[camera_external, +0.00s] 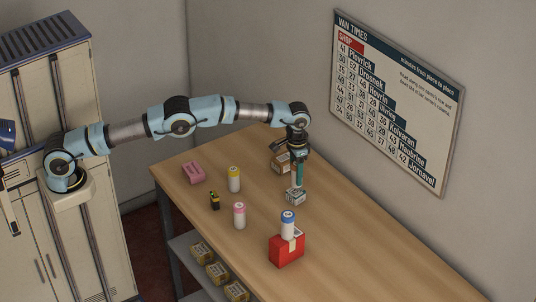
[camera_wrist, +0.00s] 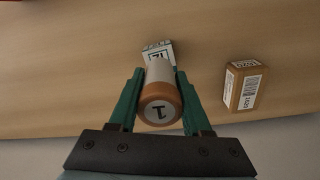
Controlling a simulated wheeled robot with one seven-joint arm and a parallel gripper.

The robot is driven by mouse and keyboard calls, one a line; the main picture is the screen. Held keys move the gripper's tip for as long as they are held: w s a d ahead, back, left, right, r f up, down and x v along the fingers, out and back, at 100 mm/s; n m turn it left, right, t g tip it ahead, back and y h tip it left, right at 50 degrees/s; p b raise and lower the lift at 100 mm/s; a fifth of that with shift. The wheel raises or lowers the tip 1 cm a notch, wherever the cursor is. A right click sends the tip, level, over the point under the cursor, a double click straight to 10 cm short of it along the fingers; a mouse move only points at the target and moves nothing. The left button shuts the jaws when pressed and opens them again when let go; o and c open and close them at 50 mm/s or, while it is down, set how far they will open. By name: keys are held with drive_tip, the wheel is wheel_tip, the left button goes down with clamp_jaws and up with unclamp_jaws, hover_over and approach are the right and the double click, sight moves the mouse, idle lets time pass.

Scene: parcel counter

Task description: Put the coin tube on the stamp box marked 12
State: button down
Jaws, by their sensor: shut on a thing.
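My gripper (camera_external: 298,177) points down over the counter and is shut on a coin tube. In the wrist view the tube (camera_wrist: 160,92) has a white body and an orange-brown cap marked 1, between the two green fingers. The stamp box (camera_wrist: 158,50), small and white-grey with a dark printed mark that looks like 12, is just past the tube's far end. It also shows under my gripper in the external view (camera_external: 295,197). The tube looks upright above the box; I cannot tell whether they touch. In the external view the fingers mostly hide the tube.
A brown labelled carton (camera_external: 281,163) stands close behind my gripper. A blue-capped tube (camera_external: 288,226) stands on a red box (camera_external: 286,252). Yellow-capped (camera_external: 234,180) and pink-capped (camera_external: 239,216) tubes, a pink item (camera_external: 193,172) and a small dark item (camera_external: 214,201) are left. The counter's right side is clear.

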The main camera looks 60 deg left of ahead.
drive_tip(key=shift+f+p, duration=0.35)
drive_tip(key=shift+f, duration=0.85)
drive_tip(key=shift+f, duration=0.2)
drive_tip(key=shift+c, duration=1.8)
unclamp_jaws()
drive_tip(key=shift+r, duration=0.1)
